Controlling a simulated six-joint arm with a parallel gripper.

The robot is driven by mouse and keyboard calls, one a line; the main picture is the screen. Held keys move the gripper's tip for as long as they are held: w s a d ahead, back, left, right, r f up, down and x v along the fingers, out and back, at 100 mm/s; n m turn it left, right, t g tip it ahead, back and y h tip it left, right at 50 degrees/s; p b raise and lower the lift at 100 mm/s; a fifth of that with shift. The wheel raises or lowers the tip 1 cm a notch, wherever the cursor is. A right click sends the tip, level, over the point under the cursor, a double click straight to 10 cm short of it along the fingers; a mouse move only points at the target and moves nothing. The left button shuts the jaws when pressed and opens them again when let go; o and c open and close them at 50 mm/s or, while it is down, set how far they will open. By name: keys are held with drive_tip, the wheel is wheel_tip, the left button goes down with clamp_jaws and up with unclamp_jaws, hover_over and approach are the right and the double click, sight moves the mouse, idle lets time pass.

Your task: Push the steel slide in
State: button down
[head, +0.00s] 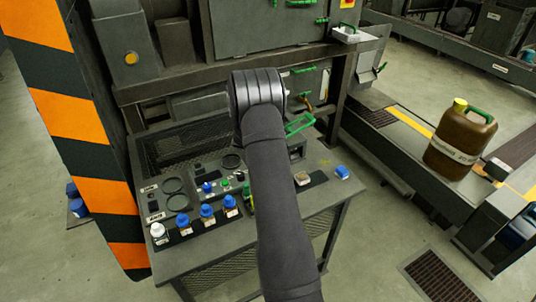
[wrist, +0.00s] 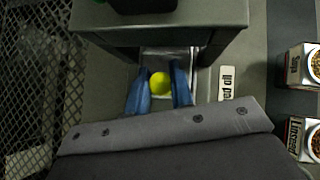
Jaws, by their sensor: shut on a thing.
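In the wrist view, my gripper (wrist: 160,82) has its two blue fingers closed around a yellow-green ball knob (wrist: 159,84). The knob sits at the near end of the bright steel slide (wrist: 170,53), which lies between the two side walls of a grey housing (wrist: 160,26). The slide's far part is hidden under the housing, and the fingers cover some of the near part. In the head view, my arm hides the gripper, the knob and the slide.
A white label (wrist: 226,84) lies right of the slide. Boxes of seeds (wrist: 312,62) stand at the right edge. The bench (head: 190,262) carries several blue-capped bottles (head: 207,214), and a mesh panel (head: 180,145) lies behind. A brown jug (head: 458,142) stands on the right-hand machine.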

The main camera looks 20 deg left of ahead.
drive_tip(key=c, duration=1.3)
unclamp_jaws()
drive_tip(key=shift+w+d, duration=0.15)
drive_tip(key=shift+o, duration=0.2)
drive_tip(key=shift+r, duration=0.1)
drive_tip(key=v, duration=1.7)
drive_tip(key=x, duration=1.7)
drive_tip(key=shift+a, duration=0.25)
drive_tip(key=shift+s+a, duration=0.25)
drive_tip(key=shift+s, duration=0.15)
